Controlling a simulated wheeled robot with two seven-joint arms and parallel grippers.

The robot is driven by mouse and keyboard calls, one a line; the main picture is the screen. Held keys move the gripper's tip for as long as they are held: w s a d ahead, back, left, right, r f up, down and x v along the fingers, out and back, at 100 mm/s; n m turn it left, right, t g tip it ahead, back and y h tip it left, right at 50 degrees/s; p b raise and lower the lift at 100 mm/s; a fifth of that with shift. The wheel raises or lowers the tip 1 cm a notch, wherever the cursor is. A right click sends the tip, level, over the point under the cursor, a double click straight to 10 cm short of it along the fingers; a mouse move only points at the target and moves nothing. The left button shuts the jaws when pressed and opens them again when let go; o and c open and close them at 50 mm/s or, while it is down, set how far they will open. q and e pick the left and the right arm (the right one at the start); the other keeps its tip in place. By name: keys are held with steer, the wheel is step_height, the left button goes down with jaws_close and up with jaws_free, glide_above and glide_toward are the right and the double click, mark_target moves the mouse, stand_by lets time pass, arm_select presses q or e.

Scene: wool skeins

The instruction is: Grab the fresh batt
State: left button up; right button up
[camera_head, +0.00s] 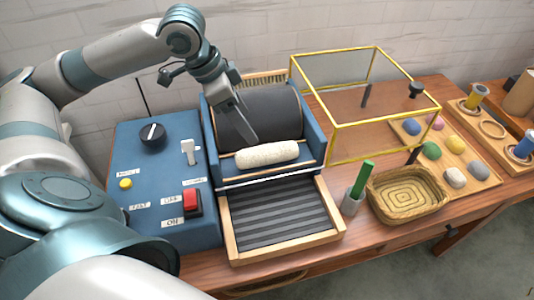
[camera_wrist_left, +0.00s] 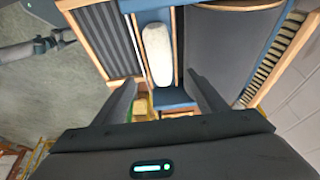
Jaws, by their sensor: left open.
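The fresh batt is a cream-white fluffy roll (camera_head: 267,154) lying lengthwise on the blue ledge in front of the dark drum (camera_head: 260,117) of the carding machine. My left gripper (camera_head: 247,135) is above the batt's left part, close to the drum, pointing down. In the left wrist view the batt (camera_wrist_left: 157,52) lies beyond the two spread fingers (camera_wrist_left: 165,95), roughly between their lines. The left gripper is open with nothing between its fingers. In the head view the fingers partly overlap each other.
A ribbed feed tray (camera_head: 275,215) sits in front of the drum. A blue control box (camera_head: 140,215) with a red switch stands left. A yellow-framed clear case (camera_head: 385,125), a wicker basket (camera_head: 437,190) and a cup with a green-handled tool (camera_head: 352,204) stand right.

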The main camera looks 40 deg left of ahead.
arm_select(q)
glide_above(264, 149)
steer(key=s+a, duration=0.2)
steer(key=f, duration=0.5)
steer(key=shift+w+d+f, duration=0.15)
steer(key=shift+d+f, duration=0.1)
steer(key=shift+w+d+f, duration=0.15)
steer(key=shift+w+f, duration=0.05)
steer(key=shift+f, duration=0.45)
arm_select(e)
steer(key=shift+s+d+f+g, duration=0.15)
steer(key=shift+s+d+f, duration=0.1)
steer(key=shift+s, duration=0.35)
steer(key=shift+s+d+f+g, duration=0.1)
steer(key=shift+s+d+g, duration=0.1)
steer(key=shift+s, duration=0.35)
steer(key=shift+w, duration=0.15)
